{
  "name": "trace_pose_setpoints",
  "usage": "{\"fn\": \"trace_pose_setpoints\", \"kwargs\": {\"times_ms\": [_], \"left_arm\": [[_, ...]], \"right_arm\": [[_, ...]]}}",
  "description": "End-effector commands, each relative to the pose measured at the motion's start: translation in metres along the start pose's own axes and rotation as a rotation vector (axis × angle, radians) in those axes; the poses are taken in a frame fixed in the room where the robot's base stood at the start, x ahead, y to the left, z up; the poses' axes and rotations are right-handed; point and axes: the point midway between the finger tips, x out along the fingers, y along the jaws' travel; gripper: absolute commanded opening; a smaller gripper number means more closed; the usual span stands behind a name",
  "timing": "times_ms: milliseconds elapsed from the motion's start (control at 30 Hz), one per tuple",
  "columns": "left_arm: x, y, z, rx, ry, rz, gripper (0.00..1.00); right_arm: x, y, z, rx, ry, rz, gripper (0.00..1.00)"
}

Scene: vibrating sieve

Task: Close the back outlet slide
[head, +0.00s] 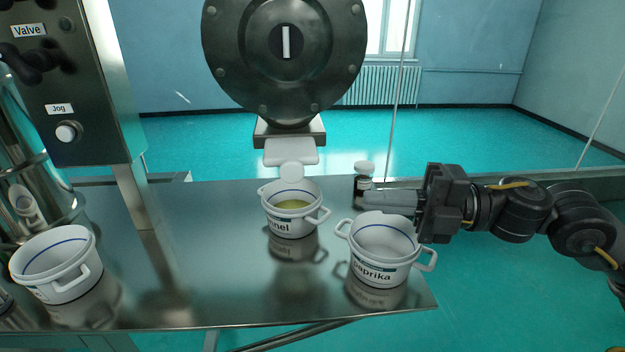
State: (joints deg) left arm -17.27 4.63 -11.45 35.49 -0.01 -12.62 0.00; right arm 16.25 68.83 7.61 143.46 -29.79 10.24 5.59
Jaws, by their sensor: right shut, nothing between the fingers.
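A white flat piece (291,151) sticks out toward me below the big dark round cover (285,55), with a small white rounded part (292,173) below it, over the green-filled pot (291,212). It may be the back outlet slide; I cannot tell whether it is open or closed. My right gripper (364,198) comes in from the right, shut and empty. Its fingers point left, above the rear of the paprika pot (384,253) and right of the green-filled pot, apart from the white piece. My left gripper does not show.
A white pot (56,266) stands at left on the metal table (195,270). A control box (75,110) with Valve and Jog labels rises at upper left. The table's middle-left is clear.

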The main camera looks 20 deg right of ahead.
Motion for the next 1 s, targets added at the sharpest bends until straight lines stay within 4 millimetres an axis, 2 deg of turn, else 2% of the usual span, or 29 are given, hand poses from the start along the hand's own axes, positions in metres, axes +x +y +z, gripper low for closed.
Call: {"fn": "trace_pose_setpoints", "kwargs": {"times_ms": [167, 567, 800, 1000], "left_arm": [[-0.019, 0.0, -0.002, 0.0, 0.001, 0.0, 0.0], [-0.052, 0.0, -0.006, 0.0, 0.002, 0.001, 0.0], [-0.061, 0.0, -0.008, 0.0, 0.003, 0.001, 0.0], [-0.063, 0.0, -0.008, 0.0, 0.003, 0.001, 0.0]], "right_arm": [[0.019, 0.008, 0.0, 0.0, 0.003, 0.006, 0.0], [0.097, 0.007, -0.001, 0.001, 0.004, 0.005, 0.0], [0.104, 0.003, 0.031, 0.003, -0.002, 0.0, 0.0], [0.106, 0.001, 0.039, 0.0, -0.001, 0.0, 0.0]]}}
